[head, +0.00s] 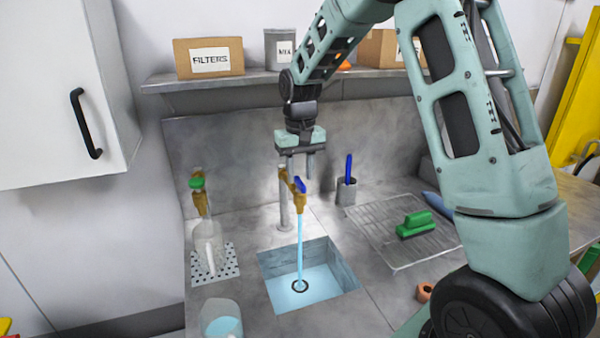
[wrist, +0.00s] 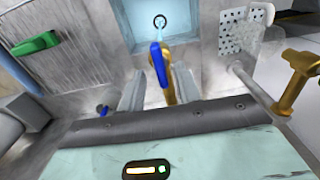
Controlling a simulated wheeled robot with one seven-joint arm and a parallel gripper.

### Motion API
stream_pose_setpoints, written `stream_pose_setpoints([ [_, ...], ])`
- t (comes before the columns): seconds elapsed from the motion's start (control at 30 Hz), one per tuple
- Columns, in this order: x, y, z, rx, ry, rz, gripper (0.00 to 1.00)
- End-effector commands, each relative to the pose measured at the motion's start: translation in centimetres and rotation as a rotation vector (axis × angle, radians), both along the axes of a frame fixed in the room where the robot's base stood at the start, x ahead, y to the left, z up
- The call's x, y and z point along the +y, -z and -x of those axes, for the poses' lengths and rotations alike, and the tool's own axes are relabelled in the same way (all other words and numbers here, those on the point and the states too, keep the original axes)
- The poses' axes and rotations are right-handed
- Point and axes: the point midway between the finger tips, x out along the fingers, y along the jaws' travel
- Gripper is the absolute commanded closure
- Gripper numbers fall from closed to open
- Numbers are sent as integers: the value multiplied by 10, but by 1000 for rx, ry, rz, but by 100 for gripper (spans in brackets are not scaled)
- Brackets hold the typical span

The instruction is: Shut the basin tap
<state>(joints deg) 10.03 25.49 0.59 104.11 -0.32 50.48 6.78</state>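The basin tap (head: 298,197) is brass with a blue lever handle (head: 300,185), on a grey post behind the basin. A blue stream of water (head: 300,240) runs from it into the square basin (head: 345,262). My gripper (head: 300,175) points down just above and behind the tap. In the wrist view the two fingers (wrist: 158,88) stand apart, with the blue handle (wrist: 159,66) and brass body (wrist: 169,90) showing between them. I cannot tell if a finger touches the handle. Nothing is gripped.
A second brass tap with a green handle (head: 196,183) stands at the left, above a bottle (head: 208,245) on a perforated plate. A clear jug (head: 221,318) stands front left. A drying rack (head: 390,250) with a green brush (head: 415,224) lies right. A shelf (head: 205,83) with boxes runs above.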

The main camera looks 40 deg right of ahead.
Motion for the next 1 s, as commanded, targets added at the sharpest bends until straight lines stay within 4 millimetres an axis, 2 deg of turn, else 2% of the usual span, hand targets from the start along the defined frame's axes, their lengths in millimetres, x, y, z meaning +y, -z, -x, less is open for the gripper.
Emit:
stream_pose_setpoints([
  [0.2,0,15,0,0,0,0,66],
  [0.47,0,16,0,-1,0,0,66],
  [0.6,0,16,0,-1,0,0,100],
  [1.0,0,15,0,-2,38,1,100],
])
